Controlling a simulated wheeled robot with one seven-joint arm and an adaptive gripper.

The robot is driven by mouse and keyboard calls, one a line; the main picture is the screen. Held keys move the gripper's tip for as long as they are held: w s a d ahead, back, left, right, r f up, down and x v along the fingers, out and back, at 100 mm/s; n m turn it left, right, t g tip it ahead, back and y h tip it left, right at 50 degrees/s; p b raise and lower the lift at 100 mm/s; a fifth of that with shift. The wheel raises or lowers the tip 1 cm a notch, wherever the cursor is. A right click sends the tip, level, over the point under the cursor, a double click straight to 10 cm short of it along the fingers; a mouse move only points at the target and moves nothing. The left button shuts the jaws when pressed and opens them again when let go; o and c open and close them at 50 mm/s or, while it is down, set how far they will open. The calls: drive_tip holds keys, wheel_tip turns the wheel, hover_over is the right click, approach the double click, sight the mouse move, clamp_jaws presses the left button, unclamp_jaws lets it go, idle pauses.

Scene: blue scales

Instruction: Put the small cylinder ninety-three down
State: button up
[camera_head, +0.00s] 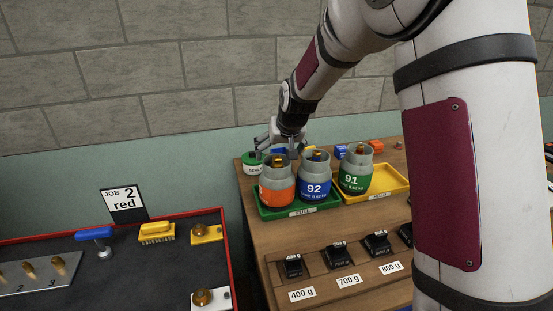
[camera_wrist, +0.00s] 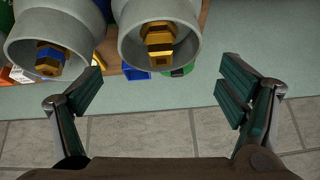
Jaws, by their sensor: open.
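An orange-banded grey cylinder (camera_head: 277,193) stands upright at the left of the green tray (camera_head: 273,215); I cannot read a number on it. A blue-banded cylinder marked 92 (camera_head: 314,189) stands beside it in the same tray. A green-banded cylinder marked 91 (camera_head: 354,182) stands in the yellow tray (camera_head: 388,187) to the right. My gripper (camera_head: 280,143) is above and behind the orange cylinder. In the wrist view my gripper (camera_wrist: 162,72) has its fingers wide apart and nothing between them; two cylinder tops with brass valves, left (camera_wrist: 35,42) and middle (camera_wrist: 190,48), show beyond.
A green-and-white item (camera_head: 252,163) stands at the bench's left back corner. Small blue (camera_head: 341,152) and orange (camera_head: 375,147) items lie behind. Black weights (camera_head: 292,265) sit along the front. A red-rimmed dark bench (camera_head: 140,262) holds a brush and fittings at left.

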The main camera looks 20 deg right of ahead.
drive_tip(key=s+r, duration=1)
drive_tip(key=s, duration=0.2)
drive_tip(key=s+r+n+g, duration=0.1)
drive_tip(key=s, duration=2.7)
drive_tip(key=shift+r, duration=0.3)
drive_tip(key=shift+a, duration=0.1)
